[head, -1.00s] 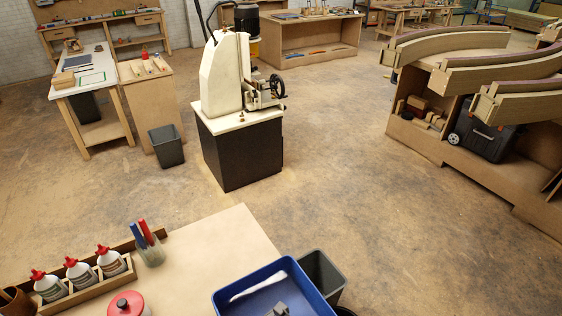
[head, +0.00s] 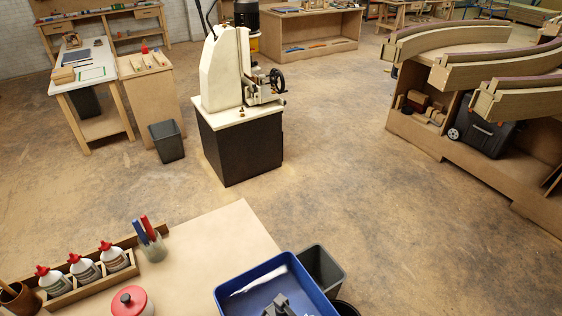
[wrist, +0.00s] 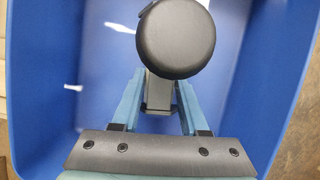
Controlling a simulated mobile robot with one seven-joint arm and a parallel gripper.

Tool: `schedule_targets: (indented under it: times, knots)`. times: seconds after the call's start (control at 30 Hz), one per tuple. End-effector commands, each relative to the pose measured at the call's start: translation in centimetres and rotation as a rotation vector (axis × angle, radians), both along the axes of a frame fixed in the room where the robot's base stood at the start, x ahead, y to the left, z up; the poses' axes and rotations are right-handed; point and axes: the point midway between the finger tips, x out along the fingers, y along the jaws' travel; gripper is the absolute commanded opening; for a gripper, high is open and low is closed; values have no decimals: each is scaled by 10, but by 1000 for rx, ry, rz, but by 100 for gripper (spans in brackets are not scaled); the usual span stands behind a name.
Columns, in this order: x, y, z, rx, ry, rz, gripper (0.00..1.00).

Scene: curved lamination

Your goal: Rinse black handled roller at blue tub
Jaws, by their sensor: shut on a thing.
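The blue tub (head: 228,300) stands at the bottom edge of the head view, partly cut off. Its blue inside also fills most of the wrist view (wrist: 250,60). My gripper (head: 281,306) is over or inside the tub; the head view shows only a grey piece of it. In the wrist view my gripper (wrist: 159,100) has its two teal fingers closed on the black handled roller (wrist: 175,40), seen end-on as a round black end. The rest of the roller is hidden below this end. Whether it touches water cannot be told.
A grey bin (head: 322,268) stands right beside the tub. On the near table (head: 215,250) are glue bottles (head: 83,270) in a wooden rack, a red-lidded jar (head: 130,301) and a cup of brushes (head: 152,245). A white-bodied machine (head: 230,80) stands beyond, with open floor around it.

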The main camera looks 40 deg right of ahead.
Motion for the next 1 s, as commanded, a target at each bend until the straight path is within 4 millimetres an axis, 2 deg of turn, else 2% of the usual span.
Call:
schedule_targets:
  times: [0.03, 1.0]
  knots:
    - [0, 0, 9, 0, 0, 0, 0]
    - [1, 0, 83, -1, -2, 0, 0]
